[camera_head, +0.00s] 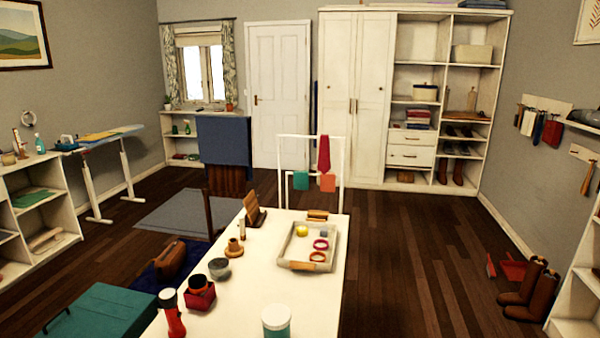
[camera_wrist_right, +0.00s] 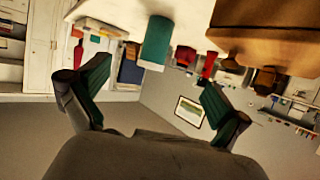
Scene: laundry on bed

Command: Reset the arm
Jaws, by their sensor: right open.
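My right gripper (camera_wrist_right: 160,100) shows in the right wrist view, its two green-padded fingers spread wide with nothing between them. The head view shows neither gripper nor arm. My left gripper is in no view.
In the head view a long white table (camera_head: 245,300) holds a tray (camera_head: 284,250) with rings, a teal-and-white jar (camera_head: 277,321), a red pepper mill-like item (camera_head: 172,312) and bowls. A teal box (camera_head: 100,312) stands at left.

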